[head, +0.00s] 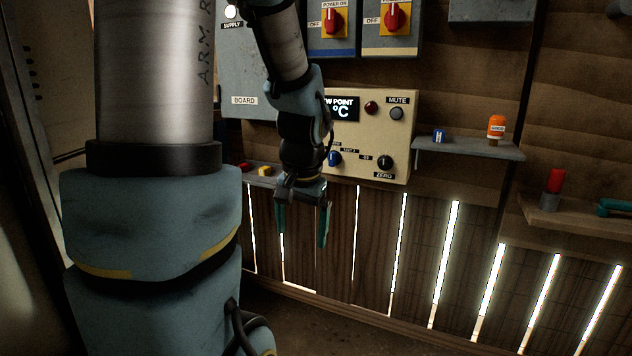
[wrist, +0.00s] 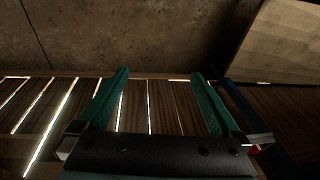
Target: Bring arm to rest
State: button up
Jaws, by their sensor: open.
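My arm hangs from the upper left of the head view and bends down in front of the wall. My gripper (head: 303,228) points downward below the cream dew point panel (head: 385,130). Its two green fingers are apart and nothing shows between them. In the wrist view my gripper (wrist: 160,88) also shows spread fingers, with the slatted wooden wall and the dark floor beyond. The gripper appears clear of the wall, though the exact gap is hard to tell.
A small shelf with a yellow block (head: 264,170) is just left of my gripper. A right shelf (head: 470,150) holds a blue item (head: 439,136) and an orange bottle (head: 496,128). A lower shelf (head: 570,216) holds a red-topped item (head: 554,181). Floor below looks free.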

jog(key=s+a+f+n, duration=0.4)
jog(key=s, duration=0.2)
jog(key=w+p+v, duration=0.2)
jog(key=p+v, duration=1)
jog(key=w+a+r+p+v, duration=0.1)
jog(key=w+p+v, duration=0.2)
jog(key=p+v, duration=0.9)
jog(key=shift+r+g+h, duration=0.25)
jog(key=shift+g+h, duration=0.15)
